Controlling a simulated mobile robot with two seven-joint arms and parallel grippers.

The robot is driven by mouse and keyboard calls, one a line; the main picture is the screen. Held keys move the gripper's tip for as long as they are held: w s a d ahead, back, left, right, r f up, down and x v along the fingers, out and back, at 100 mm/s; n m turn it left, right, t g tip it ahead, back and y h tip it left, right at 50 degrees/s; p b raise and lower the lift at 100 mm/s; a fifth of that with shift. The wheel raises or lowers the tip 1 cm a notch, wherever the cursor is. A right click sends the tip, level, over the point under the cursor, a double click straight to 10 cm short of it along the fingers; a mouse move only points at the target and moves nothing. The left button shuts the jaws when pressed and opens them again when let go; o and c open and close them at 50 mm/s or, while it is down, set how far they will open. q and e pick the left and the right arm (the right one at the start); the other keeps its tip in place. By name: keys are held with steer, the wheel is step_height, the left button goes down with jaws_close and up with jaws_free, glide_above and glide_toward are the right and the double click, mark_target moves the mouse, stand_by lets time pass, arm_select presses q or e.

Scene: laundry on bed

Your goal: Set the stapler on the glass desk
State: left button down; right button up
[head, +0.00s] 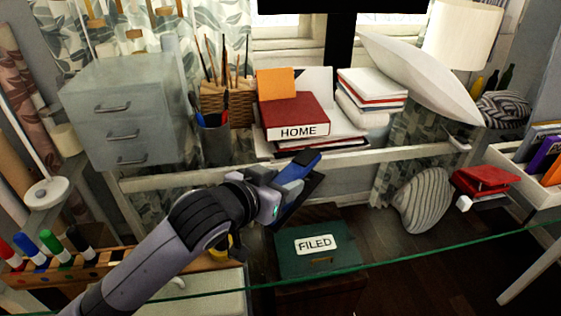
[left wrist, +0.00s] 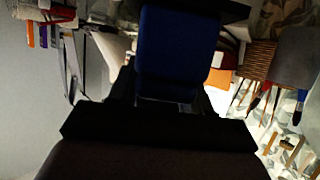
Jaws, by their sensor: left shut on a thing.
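The blue and black stapler (head: 306,163) is in my left gripper (head: 288,186), tilted and raised above the desk. In the left wrist view the stapler's blue body (left wrist: 178,52) shows between the dark fingers of my left gripper (left wrist: 172,92). The glass desk (head: 430,246) is see-through; its green front edge crosses the lower part of the head view. The stapler looks clear of the glass, though its exact height is hard to tell. My right gripper is not in view.
A grey drawer cabinet (head: 122,112), a dark pen cup (head: 214,146), a wicker basket (head: 228,106) and a red HOME binder (head: 296,114) on papers stand at the back. A green FILED box (head: 316,252) shows below through the glass. The right middle of the glass looks clear.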

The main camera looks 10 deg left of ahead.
arm_select(q)
steer(key=shift+f+b, duration=0.5)
steer(key=shift+f, duration=2.35)
steer(key=c, duration=0.8)
jaws_free()
steer(key=shift+f, duration=0.4)
steer(key=o, duration=0.3)
steer(key=shift+r, duration=0.2)
steer(key=v, duration=1.2)
steer(key=shift+s+f+p, duration=0.1)
steer(key=shift+p, duration=0.3)
